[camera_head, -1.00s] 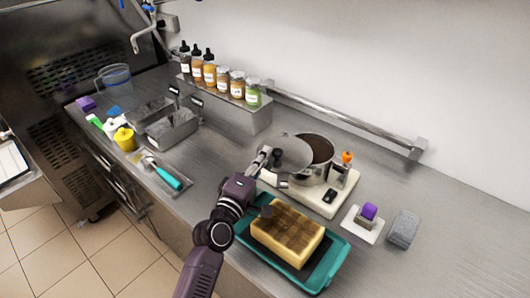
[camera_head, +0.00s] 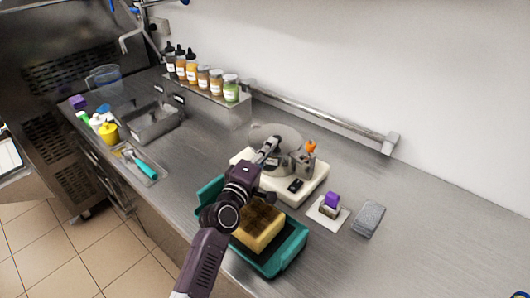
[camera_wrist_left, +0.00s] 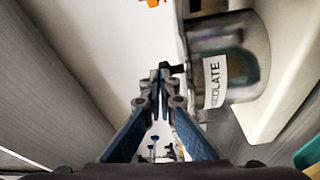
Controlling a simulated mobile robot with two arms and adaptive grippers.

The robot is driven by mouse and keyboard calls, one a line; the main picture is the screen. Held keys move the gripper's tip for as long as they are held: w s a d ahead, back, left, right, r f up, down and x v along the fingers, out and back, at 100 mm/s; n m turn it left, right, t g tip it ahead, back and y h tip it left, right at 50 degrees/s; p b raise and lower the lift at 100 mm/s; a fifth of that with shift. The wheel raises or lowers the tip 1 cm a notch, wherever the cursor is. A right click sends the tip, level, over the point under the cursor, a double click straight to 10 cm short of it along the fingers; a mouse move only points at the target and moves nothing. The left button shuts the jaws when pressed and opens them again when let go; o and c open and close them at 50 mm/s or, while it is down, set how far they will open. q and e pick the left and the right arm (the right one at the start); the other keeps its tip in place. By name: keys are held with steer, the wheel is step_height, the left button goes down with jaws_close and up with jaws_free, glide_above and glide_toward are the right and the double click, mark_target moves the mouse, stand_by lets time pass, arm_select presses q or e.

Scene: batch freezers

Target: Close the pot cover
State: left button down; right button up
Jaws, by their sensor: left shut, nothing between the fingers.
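The metal pot (camera_head: 285,165) stands on a white base (camera_head: 313,187) at the middle of the counter. Its round grey cover (camera_head: 268,132) lies over the pot's top, and the dark opening does not show. I cannot tell if the cover sits fully flat. My left gripper (camera_head: 272,146) is at the cover's near side, partly hiding the pot. In the left wrist view its fingers (camera_wrist_left: 160,78) are shut and empty, beside the pot (camera_wrist_left: 235,45) with its "chocolate" label. My right gripper is not in view.
A teal tray (camera_head: 290,252) with a yellow block (camera_head: 256,232) lies close under my left arm. A purple-topped item (camera_head: 332,199) and a grey block (camera_head: 369,218) are to the right. Several bottles and jars (camera_head: 204,78) stand on a shelf behind.

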arm_select(q)
steer(key=shift+w+d, duration=0.2)
steer(key=shift+d, duration=0.05)
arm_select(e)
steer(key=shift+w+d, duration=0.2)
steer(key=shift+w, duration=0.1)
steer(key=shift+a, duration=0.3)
arm_select(q)
steer(key=v, duration=1.2)
steer(key=shift+s+a, duration=0.1)
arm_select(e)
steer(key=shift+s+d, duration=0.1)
